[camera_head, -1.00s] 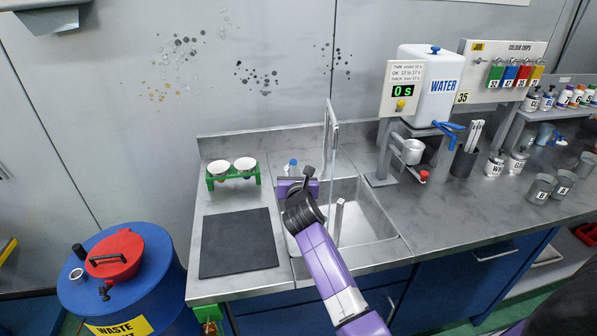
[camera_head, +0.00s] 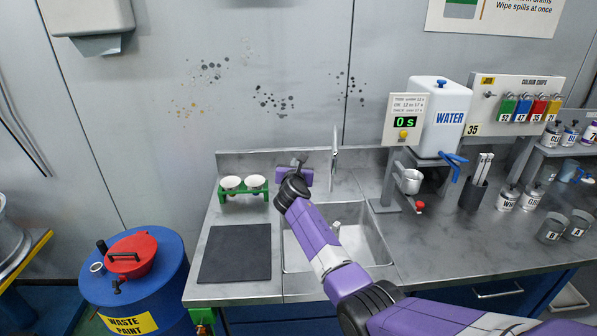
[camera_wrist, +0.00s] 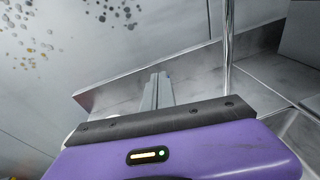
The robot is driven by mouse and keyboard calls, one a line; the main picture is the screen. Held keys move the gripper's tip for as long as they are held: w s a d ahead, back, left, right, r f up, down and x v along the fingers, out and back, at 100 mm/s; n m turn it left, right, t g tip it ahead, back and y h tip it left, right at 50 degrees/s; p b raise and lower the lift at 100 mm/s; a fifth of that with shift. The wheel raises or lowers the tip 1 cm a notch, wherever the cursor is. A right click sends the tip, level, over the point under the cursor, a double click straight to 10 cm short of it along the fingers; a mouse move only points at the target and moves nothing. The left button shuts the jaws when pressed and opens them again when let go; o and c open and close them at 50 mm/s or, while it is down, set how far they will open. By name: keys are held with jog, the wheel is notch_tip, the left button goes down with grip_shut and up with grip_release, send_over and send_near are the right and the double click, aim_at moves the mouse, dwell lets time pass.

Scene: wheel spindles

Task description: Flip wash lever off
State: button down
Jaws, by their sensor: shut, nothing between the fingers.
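My gripper (camera_head: 298,176) is in the head view above the back left of the sink, near the tall thin tap (camera_head: 334,150). Its body hides what lies directly behind it. In the wrist view its grey fingers (camera_wrist: 160,80) are together and empty, pointing toward the back splash wall. The metal tap post shows in the wrist view (camera_wrist: 229,45), to the right of the fingers and apart from them. No wash lever can be made out clearly; my gripper or arm may cover it.
The sink (camera_head: 355,248) lies below my arm. A green rack (camera_head: 244,192) with two white cups and a dark mat (camera_head: 236,253) are on its left. The water tank (camera_head: 436,118) with a blue lever (camera_head: 453,158) stands right. A red-lidded waste drum (camera_head: 140,285) stands left of the counter.

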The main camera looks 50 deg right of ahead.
jog(key=shift+w+d+r, duration=0.2)
jog(key=shift+w+d, duration=0.3)
jog(key=shift+d, duration=0.15)
